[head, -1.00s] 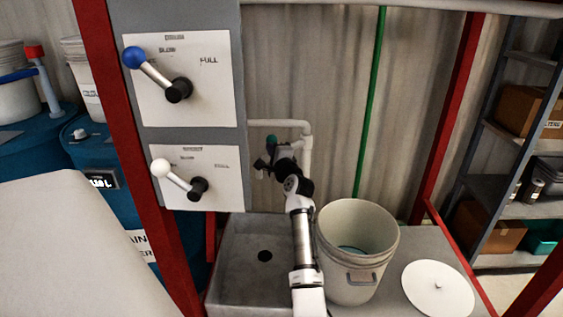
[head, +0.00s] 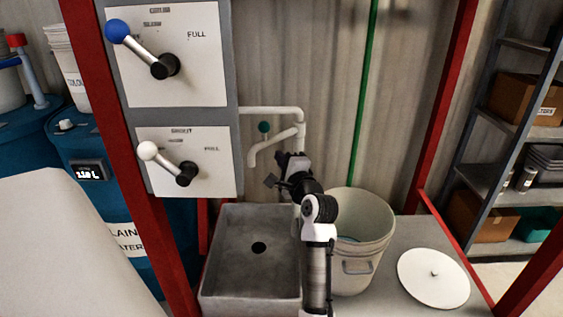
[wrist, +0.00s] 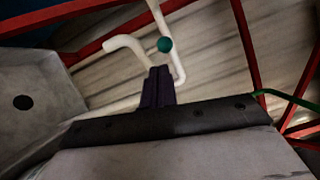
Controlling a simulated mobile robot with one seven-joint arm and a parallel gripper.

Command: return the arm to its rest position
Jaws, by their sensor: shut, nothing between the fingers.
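My gripper (head: 285,172) is in front of the white pipe, above the back right of the grey sink. In the wrist view its two dark fingers (wrist: 157,88) are together with nothing between them. My arm rises between the sink and the white bucket and hides part of both.
The grey sink (head: 228,285) with a dark drain hole stands left of my arm. The white bucket (head: 368,228) stands close on its right, a round white lid (head: 433,279) beyond it. Behind is a white pipe (head: 270,111) with a green knob (head: 264,127). Two lever panels (head: 205,75) are at upper left.

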